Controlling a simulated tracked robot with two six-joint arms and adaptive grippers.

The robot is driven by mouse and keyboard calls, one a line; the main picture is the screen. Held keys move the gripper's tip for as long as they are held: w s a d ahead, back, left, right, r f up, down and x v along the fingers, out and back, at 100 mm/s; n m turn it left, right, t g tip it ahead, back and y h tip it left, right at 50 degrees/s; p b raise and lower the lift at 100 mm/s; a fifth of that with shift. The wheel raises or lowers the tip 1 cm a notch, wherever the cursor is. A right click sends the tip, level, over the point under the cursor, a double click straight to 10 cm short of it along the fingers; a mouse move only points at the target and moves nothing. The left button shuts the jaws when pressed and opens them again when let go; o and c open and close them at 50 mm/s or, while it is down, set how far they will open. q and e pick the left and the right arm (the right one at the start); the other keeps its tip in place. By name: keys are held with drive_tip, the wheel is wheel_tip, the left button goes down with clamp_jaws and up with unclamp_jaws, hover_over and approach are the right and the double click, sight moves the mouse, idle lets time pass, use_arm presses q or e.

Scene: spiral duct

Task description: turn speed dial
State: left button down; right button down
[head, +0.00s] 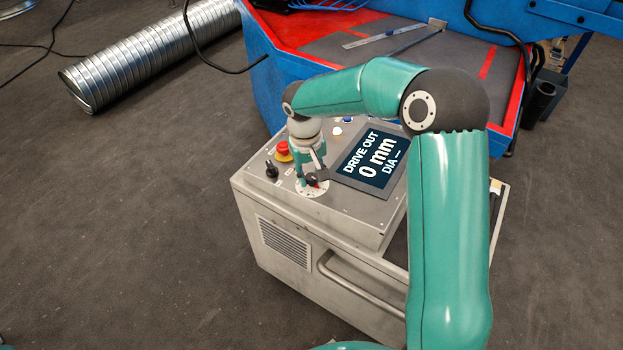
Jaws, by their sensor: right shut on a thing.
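The speed dial (313,180) is a small dark knob with a red mark, on a round white scale plate (311,190) on the sloped top of the grey control box (350,215). My right gripper (311,177) reaches down over the dial from above and is shut on it. The fingers partly hide the knob and its scale. A display (370,160) to the right of the dial reads "DRIVE OUT 0 mm DIA —". My left gripper is not in view.
A red emergency button (283,151) and a black knob (271,169) sit left of the dial. A handle bar (360,287) runs along the box's front. A blue machine (262,75) stands behind.

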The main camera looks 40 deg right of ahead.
drive_tip(key=m+b, duration=0.2)
drive_tip(key=m, duration=0.2)
drive_tip(key=shift+w+h, duration=0.1)
drive_tip(key=shift+h, duration=0.2)
drive_tip(key=shift+a+m+b, duration=0.1)
drive_tip(key=shift+m+b, duration=0.7)
drive_tip(key=shift+m, duration=1.1)
drive_tip(key=shift+w+r+g, duration=0.1)
drive_tip(key=shift+g, duration=0.2)
drive_tip(key=c, duration=0.8)
unclamp_jaws()
drive_tip(key=shift+a, duration=0.1)
drive_tip(key=r, duration=0.4)
drive_tip(key=a+r, duration=0.1)
drive_tip(key=r, duration=0.6)
drive_tip(key=shift+w+a+r, duration=0.25)
drive_tip(key=shift+a+r, duration=0.05)
drive_tip(key=shift+a, duration=0.1)
